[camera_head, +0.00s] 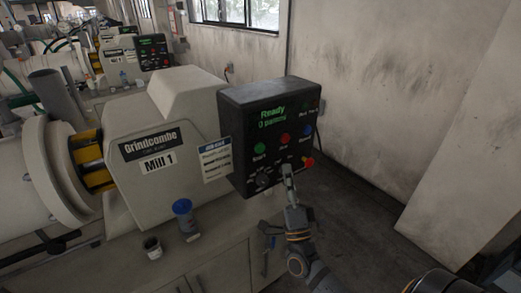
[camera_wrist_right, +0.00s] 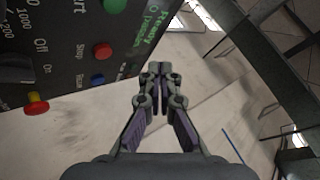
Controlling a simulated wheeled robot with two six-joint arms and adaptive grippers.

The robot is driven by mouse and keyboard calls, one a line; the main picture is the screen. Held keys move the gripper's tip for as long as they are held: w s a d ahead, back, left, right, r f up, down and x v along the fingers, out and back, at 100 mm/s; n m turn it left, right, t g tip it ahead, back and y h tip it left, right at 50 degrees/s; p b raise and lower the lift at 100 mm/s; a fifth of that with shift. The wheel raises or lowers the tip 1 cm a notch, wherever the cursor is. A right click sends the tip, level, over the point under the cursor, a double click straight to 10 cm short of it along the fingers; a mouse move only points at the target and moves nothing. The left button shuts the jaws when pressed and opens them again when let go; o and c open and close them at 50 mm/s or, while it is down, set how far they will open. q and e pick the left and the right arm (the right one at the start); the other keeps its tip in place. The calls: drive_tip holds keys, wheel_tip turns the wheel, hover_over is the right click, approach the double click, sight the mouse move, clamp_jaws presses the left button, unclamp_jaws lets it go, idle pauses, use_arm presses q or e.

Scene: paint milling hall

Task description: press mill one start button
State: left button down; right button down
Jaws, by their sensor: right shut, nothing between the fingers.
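The Mill 1 control box (camera_head: 244,112) is black, with a green "Ready" display (camera_head: 272,113). Its green start button (camera_head: 260,148) is on the left of the button row; it also shows at the top edge of the right wrist view (camera_wrist_right: 115,5). A red button (camera_head: 285,139) and a blue button (camera_head: 306,130) sit to its right. My right gripper (camera_head: 288,168) is shut and empty, in front of the panel's lower part, below and right of the green button. In the right wrist view its fingertips (camera_wrist_right: 160,70) are together, beside the panel. My left gripper is not in view.
A red knob with yellow (camera_head: 308,162) and a dial (camera_head: 263,180) are low on the panel. A blue-lidded cup (camera_head: 183,207) and a small dark-topped pot (camera_head: 152,246) stand on the bench left of my arm. The floor right of the box is clear.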

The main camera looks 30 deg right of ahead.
drive_tip(key=b, duration=0.3)
approach(263, 144)
wheel_tip(263, 144, up, 4)
drive_tip(key=w+d, duration=0.1)
drive_tip(key=d, duration=0.1)
drive_tip(key=shift+w+a+r+h, duration=0.1)
drive_tip(key=shift+w+a+h, duration=0.05)
drive_tip(key=shift+w, duration=0.25)
drive_tip(key=shift+w+a+r+h, duration=0.1)
drive_tip(key=shift+w+h, duration=0.05)
drive_tip(key=shift+w, duration=0.3)
idle(0.3)
drive_tip(key=shift+w+b, duration=0.4)
drive_tip(key=shift+w, duration=0.45)
idle(0.6)
drive_tip(key=shift+s, duration=0.9)
drive_tip(key=shift+p, duration=0.3)
